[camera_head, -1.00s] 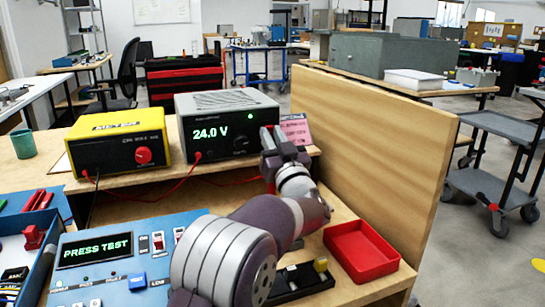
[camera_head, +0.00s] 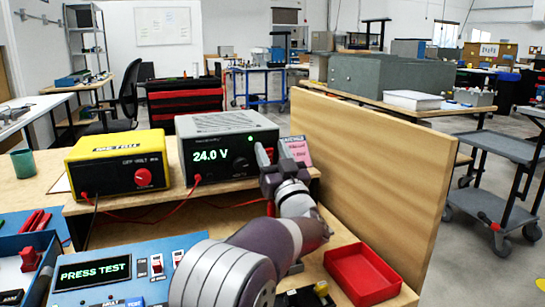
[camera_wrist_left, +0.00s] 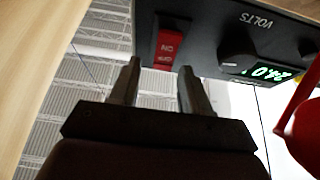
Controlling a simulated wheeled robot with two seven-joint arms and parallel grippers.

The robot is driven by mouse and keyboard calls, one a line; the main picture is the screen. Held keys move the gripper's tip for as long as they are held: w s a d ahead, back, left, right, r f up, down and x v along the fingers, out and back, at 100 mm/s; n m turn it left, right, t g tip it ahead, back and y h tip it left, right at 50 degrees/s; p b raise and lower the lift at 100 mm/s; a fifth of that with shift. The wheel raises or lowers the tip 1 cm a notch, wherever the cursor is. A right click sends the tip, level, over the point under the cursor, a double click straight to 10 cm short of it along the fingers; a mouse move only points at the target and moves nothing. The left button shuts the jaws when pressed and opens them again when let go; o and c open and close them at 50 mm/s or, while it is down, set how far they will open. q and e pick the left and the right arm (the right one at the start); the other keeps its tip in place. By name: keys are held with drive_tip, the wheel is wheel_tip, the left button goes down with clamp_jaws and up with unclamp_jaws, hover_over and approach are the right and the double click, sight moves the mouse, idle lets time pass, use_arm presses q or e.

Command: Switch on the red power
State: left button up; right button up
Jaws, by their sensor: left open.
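A grey power supply (camera_head: 228,150) stands on the wooden shelf, its display reading 24.0 V and a green light lit. Its red ON/OFF rocker switch (camera_wrist_left: 167,47) shows upside down in the left wrist view, on the dark front panel beside a black knob (camera_wrist_left: 237,45). My left gripper (camera_head: 270,156) is at the right end of the supply's front. In the left wrist view my left gripper (camera_wrist_left: 158,85) is open and empty, its fingertips just short of the switch. My right gripper is out of view.
A yellow supply (camera_head: 117,160) with a red knob stands to the left. A pink sign (camera_head: 297,150) and a tall wooden panel (camera_head: 375,170) are close on the right. A red tray (camera_head: 362,274) and the blue PRESS TEST panel (camera_head: 120,275) lie below. Red cables cross the shelf front.

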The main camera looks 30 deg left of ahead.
use_arm(q)
wheel_tip(320, 180, up, 3)
drive_tip(key=shift+d+r+p, duration=0.1)
drive_tip(key=shift+r+p, duration=0.05)
drive_tip(key=shift+p, duration=0.45)
drive_tip(key=d+r+p, duration=0.4)
drive_tip(key=d+r, duration=0.1)
drive_tip(key=d, duration=0.6)
drive_tip(key=shift+d+r, duration=0.25)
drive_tip(key=shift+r, duration=0.1)
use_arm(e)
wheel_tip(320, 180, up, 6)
